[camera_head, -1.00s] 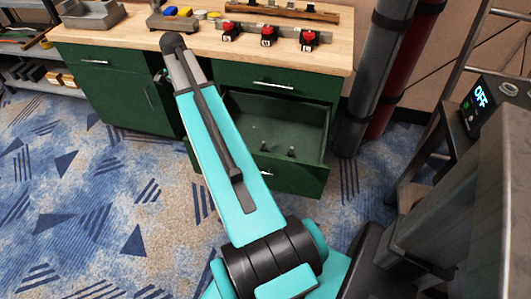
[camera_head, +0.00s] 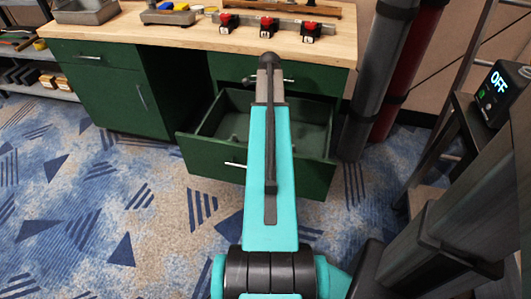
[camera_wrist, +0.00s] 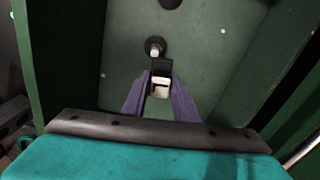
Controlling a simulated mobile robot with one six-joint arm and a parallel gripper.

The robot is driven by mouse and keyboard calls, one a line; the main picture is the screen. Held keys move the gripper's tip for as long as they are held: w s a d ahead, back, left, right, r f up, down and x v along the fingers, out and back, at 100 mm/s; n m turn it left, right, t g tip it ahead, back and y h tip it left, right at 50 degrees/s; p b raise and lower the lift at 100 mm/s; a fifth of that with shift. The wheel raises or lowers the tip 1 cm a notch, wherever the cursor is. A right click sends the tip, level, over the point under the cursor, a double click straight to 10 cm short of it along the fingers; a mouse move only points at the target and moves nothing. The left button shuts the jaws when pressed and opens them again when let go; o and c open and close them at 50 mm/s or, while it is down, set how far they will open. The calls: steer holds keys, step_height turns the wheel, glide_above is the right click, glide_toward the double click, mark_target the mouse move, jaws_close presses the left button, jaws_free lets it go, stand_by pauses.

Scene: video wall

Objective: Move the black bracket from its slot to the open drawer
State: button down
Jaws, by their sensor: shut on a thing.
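My gripper (camera_wrist: 160,84) shows in the wrist view, its two purple fingers closed on the black bracket (camera_wrist: 163,66), which has a pale, shiny part between the fingers. The bracket is over the green floor of the open drawer (camera_wrist: 205,70); I cannot tell whether it touches it. In the head view the open drawer (camera_head: 208,150) is pulled out below the bench top, and my arm crosses in front of it. The gripper and bracket are hidden there.
In the wrist view, a dark round piece with a pale tip (camera_wrist: 155,46) stands in the drawer just beyond the bracket. The drawer walls are close on both sides. Red-and-black devices (camera_head: 267,27) stand on the bench (camera_head: 180,38). Pipes (camera_head: 380,80) rise to the right.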

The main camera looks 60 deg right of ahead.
steer(key=shift+m, duration=0.9)
steer(key=s, duration=0.1)
steer(key=s+d+f, duration=0.1)
steer(key=s+d+f+b, duration=0.1)
steer(key=shift+s+d+f, duration=0.15)
steer(key=shift+s+f, duration=0.05)
steer(key=shift+s, duration=0.2)
step_height(320, 180, down, 6)
steer(key=b, duration=0.1)
steer(key=shift+f, duration=0.15)
steer(key=shift+f+b, duration=0.4)
steer(key=shift+f, duration=1.45)
steer(key=shift+f, duration=0.1)
steer(key=c, duration=1.7)
jaws_free()
steer(key=o, duration=0.3)
